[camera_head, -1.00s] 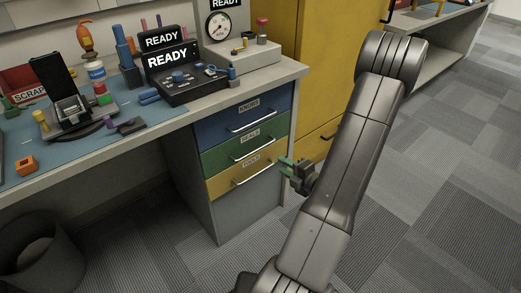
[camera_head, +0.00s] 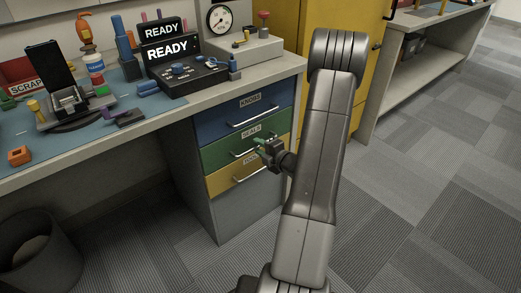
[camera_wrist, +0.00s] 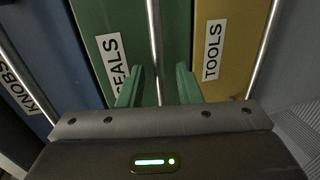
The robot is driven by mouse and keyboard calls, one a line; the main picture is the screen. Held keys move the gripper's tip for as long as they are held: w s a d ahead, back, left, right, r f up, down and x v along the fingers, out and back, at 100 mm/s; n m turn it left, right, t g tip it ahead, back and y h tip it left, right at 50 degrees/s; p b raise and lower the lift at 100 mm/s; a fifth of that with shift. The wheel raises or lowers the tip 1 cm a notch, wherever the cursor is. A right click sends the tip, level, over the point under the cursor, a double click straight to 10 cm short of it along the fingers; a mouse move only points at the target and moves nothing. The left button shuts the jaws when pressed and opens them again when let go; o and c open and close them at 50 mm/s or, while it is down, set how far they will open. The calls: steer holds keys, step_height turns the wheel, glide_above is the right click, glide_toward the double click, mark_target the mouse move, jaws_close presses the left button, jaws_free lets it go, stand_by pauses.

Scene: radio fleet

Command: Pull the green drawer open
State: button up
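The green drawer (camera_head: 213,159), labelled SEALS, is in the middle of the desk's drawer stack and looks shut. In the wrist view its green front (camera_wrist: 95,17) fills the middle, with its pale bar handle (camera_wrist: 154,40) running up the picture. My gripper (camera_wrist: 158,75) is open, its green fingers one on each side of the handle's line. I cannot tell whether the fingertips reach past the bar or touch it. In the head view my gripper (camera_head: 260,143) is at the drawer's right part and hides the right end of the handle.
The blue KNOBS drawer (camera_head: 212,130) is above and the yellow TOOLS drawer (camera_head: 217,183) below, both with bar handles close by. The desk top (camera_head: 285,68) holds consoles and tools. A dark bin (camera_head: 35,255) stands lower left. Carpet in front of the drawers is clear.

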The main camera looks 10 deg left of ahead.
jaws_close()
steer(key=f+p+v, duration=0.3)
steer(key=v, duration=1.1)
steer(key=d+f+p+v, duration=0.1)
steer(key=f+p+v, duration=0.2)
steer(key=v, duration=1.2)
steer(key=shift+s+p, duration=0.4)
steer(key=shift+p, duration=0.15)
steer(key=shift+f, duration=0.1)
jaws_free()
